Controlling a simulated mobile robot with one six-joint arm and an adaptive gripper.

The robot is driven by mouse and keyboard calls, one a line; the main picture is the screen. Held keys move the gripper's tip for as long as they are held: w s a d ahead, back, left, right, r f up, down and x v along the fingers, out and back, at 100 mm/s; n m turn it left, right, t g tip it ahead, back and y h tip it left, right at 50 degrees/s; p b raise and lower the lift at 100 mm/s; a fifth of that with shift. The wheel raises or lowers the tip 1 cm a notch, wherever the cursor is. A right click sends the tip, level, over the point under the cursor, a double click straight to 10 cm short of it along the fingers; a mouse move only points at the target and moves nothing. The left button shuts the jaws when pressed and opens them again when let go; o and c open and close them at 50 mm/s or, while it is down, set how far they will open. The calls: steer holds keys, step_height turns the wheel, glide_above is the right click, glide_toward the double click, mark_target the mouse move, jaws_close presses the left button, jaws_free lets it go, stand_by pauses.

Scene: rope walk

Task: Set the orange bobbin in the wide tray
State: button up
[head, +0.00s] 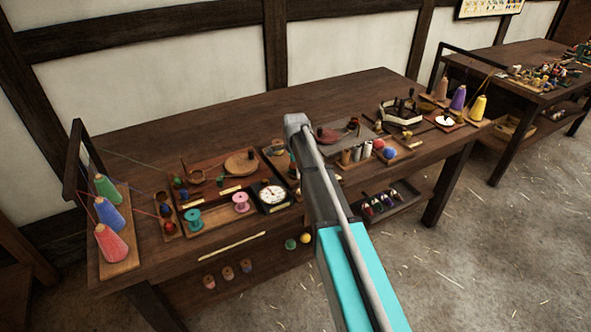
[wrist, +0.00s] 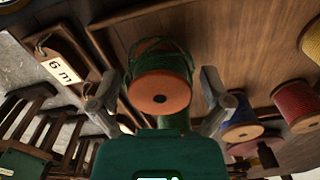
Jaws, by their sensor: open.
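In the wrist view my gripper (wrist: 160,98) is open, its two fingers wide apart. A bobbin (wrist: 162,90) with an orange end flange and green winding shows between the fingers; whether they touch it I cannot tell. No bobbin wound in orange can be made out, so I cannot tell whether this is the orange bobbin. In the head view a long shallow wooden tray (head: 217,214), likely the wide tray, lies on the bench's near left part. It holds a teal spool (head: 193,218) and a pink spool (head: 241,202).
A dial scale (head: 271,194) stands right of the tray. Coloured cones (head: 112,243) stand on a rack at the bench's left end. In the wrist view blue (wrist: 240,128), red (wrist: 268,142) and yellow (wrist: 311,42) bobbins and a "6 m" tag (wrist: 62,70) show.

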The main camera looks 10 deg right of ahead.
step_height(320, 180, up, 12)
steer(key=p, duration=1.2)
steer(key=shift+r, duration=0.1)
stand_by(0.6)
steer(key=s+n, duration=1.6)
steer(key=s, duration=1.3)
steer(key=shift+n, duration=0.4)
